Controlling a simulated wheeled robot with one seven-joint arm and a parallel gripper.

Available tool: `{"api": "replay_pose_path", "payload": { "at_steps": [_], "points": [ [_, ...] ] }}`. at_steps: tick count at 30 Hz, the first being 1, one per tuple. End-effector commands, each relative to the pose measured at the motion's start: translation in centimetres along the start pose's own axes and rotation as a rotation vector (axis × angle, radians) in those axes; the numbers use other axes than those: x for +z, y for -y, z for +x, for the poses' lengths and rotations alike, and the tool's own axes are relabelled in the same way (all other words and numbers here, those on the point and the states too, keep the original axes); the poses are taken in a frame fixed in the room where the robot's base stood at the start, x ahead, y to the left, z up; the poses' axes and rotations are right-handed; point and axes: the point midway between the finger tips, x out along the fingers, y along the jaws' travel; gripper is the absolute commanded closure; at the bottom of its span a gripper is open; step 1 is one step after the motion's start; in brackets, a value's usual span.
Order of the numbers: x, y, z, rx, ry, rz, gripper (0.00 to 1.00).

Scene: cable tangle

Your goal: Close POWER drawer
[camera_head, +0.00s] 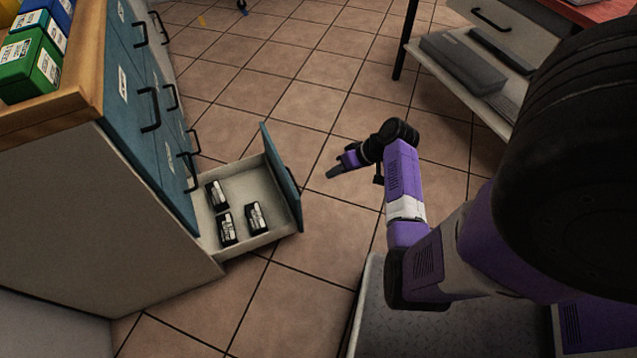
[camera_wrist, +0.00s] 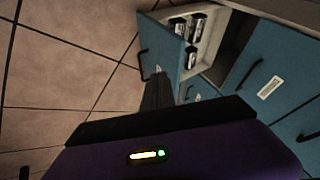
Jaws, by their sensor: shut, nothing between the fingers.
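One blue-fronted drawer (camera_head: 281,175) of the cabinet stands pulled out at the bottom, with a pale interior. Several small black boxes with white labels (camera_head: 256,217) lie in it. I cannot read a POWER label on its front. The same drawer (camera_wrist: 168,50) shows in the wrist view with its dark handle (camera_wrist: 143,63). My gripper (camera_head: 332,173) is to the right of the drawer front, apart from it in the head view. It is shut and empty. In the wrist view its dark fingers (camera_wrist: 158,90) point toward the drawer's lower front area.
The blue cabinet (camera_head: 150,95) has other drawers, which look closed, with dark handles. Green and blue boxes (camera_head: 30,65) stand on its wooden top.

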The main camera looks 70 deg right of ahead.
Motion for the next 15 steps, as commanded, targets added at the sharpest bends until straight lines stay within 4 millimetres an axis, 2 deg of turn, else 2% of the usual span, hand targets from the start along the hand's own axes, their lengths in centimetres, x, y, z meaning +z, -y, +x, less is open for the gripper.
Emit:
{"api": "replay_pose_path", "payload": {
  "at_steps": [15],
  "points": [
    [0.1, -0.1, 9.9, -0.001, 0.001, -0.002, 1.0]
  ]
}}
